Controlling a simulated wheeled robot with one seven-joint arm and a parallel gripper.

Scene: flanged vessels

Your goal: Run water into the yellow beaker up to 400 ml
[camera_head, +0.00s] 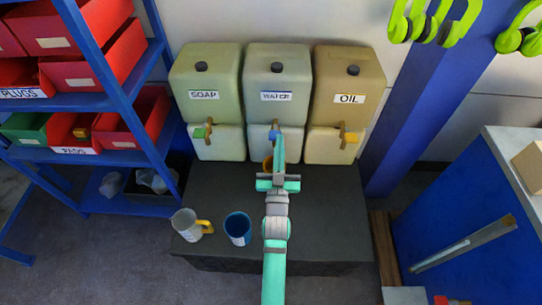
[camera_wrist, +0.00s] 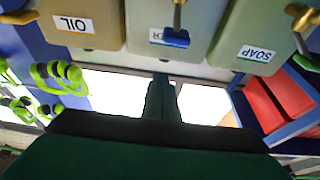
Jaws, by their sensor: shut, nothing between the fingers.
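The water tank (camera_head: 277,85) stands in the middle of three, with a blue-handled tap (camera_head: 273,134) low on its front. The blue tap handle (camera_wrist: 176,38) also shows in the wrist view, ahead of my fingertips. My gripper (camera_head: 279,145) is shut and empty, right by this tap; I cannot tell whether it touches the handle. An orange-yellow vessel (camera_head: 267,164) shows below the water tap, mostly hidden behind my gripper. Its water level is not visible. My shut fingers (camera_wrist: 162,85) also show in the wrist view.
The soap tank (camera_head: 205,75) with a green tap stands left, the oil tank (camera_head: 347,80) right. A grey beaker with a yellow handle (camera_head: 187,225) and a blue beaker (camera_head: 238,228) stand on the dark bench (camera_head: 330,220). The bench's right side is clear.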

